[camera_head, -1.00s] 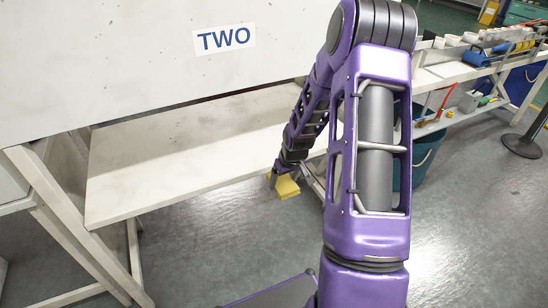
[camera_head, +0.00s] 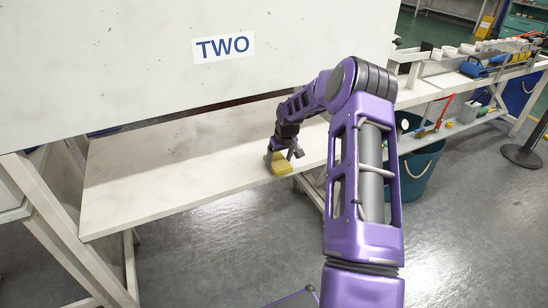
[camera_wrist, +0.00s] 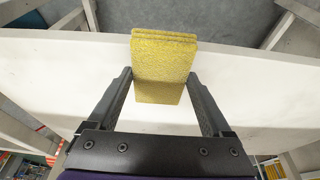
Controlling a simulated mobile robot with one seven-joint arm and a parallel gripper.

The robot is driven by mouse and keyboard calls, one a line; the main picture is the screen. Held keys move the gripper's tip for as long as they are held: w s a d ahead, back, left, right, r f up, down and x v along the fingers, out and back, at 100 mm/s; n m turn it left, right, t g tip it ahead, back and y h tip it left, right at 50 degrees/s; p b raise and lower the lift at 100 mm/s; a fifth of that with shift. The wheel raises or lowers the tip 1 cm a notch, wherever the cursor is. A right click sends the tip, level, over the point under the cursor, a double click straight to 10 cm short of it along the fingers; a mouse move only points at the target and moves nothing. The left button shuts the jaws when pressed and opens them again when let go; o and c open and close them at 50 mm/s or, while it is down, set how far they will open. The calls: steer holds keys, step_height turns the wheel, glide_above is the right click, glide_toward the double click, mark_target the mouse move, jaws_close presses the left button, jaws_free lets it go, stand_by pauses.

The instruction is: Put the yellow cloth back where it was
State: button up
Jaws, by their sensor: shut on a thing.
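The yellow cloth (camera_head: 277,168) is a folded, block-like pad. In the head view it is at the front edge of the white lower shelf (camera_head: 190,170), under the panel marked TWO. My gripper (camera_head: 284,152) is shut on it from above. In the wrist view the cloth (camera_wrist: 163,65) sits between the two dark fingers of my gripper (camera_wrist: 161,78), with its folded layers at the far end. The pale shelf (camera_wrist: 60,70) lies behind it. I cannot tell whether the cloth touches the shelf or hangs just above it.
The big white panel with the TWO label (camera_head: 223,47) stands above the shelf. The shelf left of the cloth is bare. A teal bucket (camera_head: 420,170) stands right of my arm, below a bench (camera_head: 450,82) carrying tools and cups. Grey floor is open in front.

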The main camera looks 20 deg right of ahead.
steer(key=shift+w, duration=0.95)
steer(key=shift+w+f, duration=0.25)
steer(key=shift+w, duration=0.35)
steer(key=shift+w+f, duration=0.2)
steer(key=shift+w, duration=0.35)
steer(key=shift+f, duration=0.25)
steer(key=shift+f+b, duration=0.1)
steer(key=shift+b, duration=0.2)
steer(key=o, duration=1.2)
steer(key=shift+o, duration=0.2)
